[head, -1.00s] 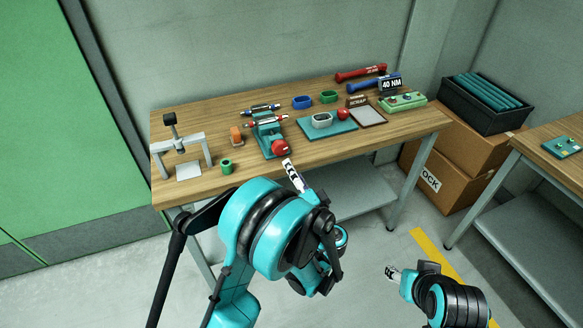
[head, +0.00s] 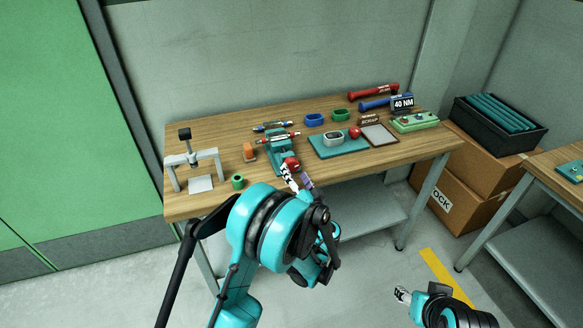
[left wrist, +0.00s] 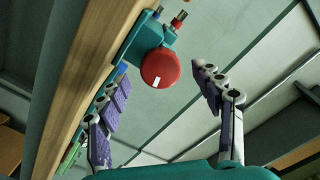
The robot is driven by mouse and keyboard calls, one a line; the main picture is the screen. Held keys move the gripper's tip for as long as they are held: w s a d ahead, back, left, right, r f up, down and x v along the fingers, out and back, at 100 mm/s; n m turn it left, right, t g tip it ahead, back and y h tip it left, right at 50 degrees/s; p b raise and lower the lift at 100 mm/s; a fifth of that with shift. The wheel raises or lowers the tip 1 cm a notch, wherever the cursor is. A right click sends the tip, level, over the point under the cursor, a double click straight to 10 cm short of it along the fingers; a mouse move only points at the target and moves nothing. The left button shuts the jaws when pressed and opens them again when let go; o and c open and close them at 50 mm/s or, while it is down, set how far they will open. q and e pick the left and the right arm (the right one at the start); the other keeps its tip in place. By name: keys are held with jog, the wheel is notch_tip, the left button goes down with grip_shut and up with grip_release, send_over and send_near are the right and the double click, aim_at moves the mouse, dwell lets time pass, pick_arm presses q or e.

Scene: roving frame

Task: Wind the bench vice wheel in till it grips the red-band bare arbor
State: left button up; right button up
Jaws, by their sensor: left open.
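The teal bench vice (head: 283,157) stands near the front edge of the wooden table. Its round red wheel (head: 291,163) faces the front; it also shows in the left wrist view (left wrist: 160,68) with a white mark on its lower rim. A red-banded arbor (head: 279,137) lies across the top of the vice; whether the jaws touch it I cannot tell. A blue-banded arbor (head: 270,126) lies just behind. My left gripper (head: 298,180) is open in front of the wheel, its fingers spread on either side of it in the wrist view. My right gripper (head: 402,295) is low, far from the table, its fingers partly hidden.
A teal mat (head: 329,148) with a gauge lies to the right. Boxes (head: 457,190) stand at the table's right end.

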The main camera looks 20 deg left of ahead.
aim_at(292, 168)
pick_arm(q)
jog(key=x, duration=0.4)
jog(key=shift+w+a+b, duration=0.1)
jog(key=shift+b, duration=0.3)
jog(key=c, duration=1.2)
jog(key=shift+o, duration=0.2)
jog(key=m, duration=0.5)
jog(key=shift+m, duration=0.3)
jog(key=m, duration=0.5)
